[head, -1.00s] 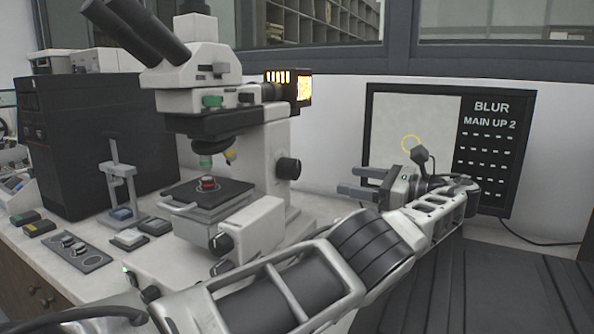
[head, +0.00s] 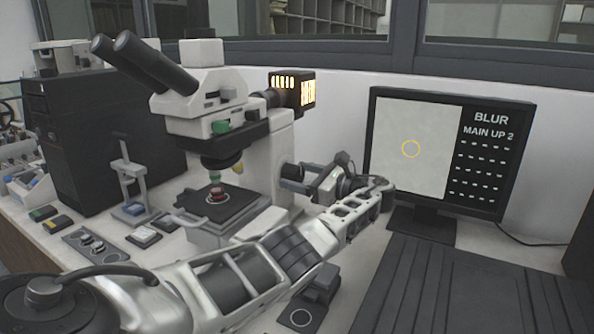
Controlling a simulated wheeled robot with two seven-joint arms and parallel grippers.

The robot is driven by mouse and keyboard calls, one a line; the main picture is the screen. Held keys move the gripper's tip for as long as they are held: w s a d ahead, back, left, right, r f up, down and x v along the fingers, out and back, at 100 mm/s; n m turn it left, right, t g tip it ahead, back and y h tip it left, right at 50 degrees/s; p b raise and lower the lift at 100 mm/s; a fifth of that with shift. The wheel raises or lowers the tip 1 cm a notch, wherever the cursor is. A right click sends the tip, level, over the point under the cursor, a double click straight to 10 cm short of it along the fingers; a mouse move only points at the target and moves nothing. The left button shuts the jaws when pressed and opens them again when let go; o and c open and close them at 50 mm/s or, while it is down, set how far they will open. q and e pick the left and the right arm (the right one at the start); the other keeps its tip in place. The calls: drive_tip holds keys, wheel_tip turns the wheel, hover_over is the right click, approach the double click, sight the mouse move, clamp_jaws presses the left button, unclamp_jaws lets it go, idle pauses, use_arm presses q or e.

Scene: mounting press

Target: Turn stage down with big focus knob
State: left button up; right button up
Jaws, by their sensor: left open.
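The white microscope (head: 263,155) stands on the bench. The dark big focus knob (head: 292,171) is on the right side of the microscope body, mostly covered by my gripper. My left gripper (head: 291,179) is open, its fingers pointing left at the knob. I cannot tell whether they touch it. My right gripper is not in view.
A black box-shaped unit (head: 95,135) stands at the left. A small stand (head: 130,180) and a control panel (head: 95,245) are in front of it. A dark ribbed surface (head: 450,290) fills the lower right. My left arm crosses in front of the microscope's base.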

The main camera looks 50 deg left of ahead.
use_arm(q)
drive_tip(key=shift+s+a, duration=0.1)
drive_tip(key=shift+a, duration=0.35)
drive_tip(key=shift+c, duration=0.3)
drive_tip(key=c, duration=0.9)
drive_tip(key=shift+c, duration=0.2)
